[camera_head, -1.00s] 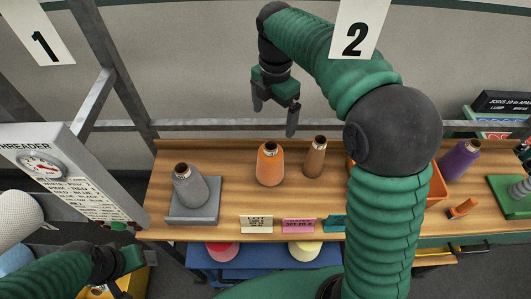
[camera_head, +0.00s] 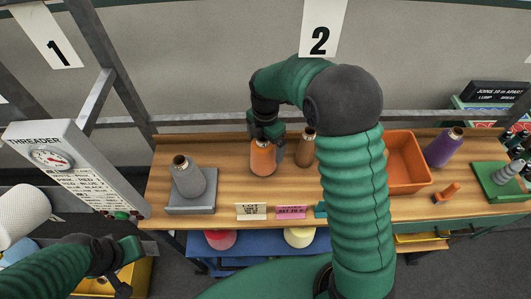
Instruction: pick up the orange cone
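The orange cone (camera_head: 262,160) stands upright on the wooden shelf, between the grey cone and the brown cone. My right gripper (camera_head: 267,140) points down at its top. One dark finger shows along the cone's right side; the other finger and the cone's tip are mostly hidden. I cannot tell whether the fingers press on the cone. My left gripper (camera_head: 125,275) is low at the left, away from the shelf, its fingers only partly visible.
A grey cone (camera_head: 189,180) stands on a grey base at left. A brown cone (camera_head: 305,150) stands close to the right of my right gripper. An orange bin (camera_head: 407,160), a purple cone (camera_head: 443,148) and a green board (camera_head: 500,183) lie farther right. Small signs (camera_head: 291,212) line the front edge.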

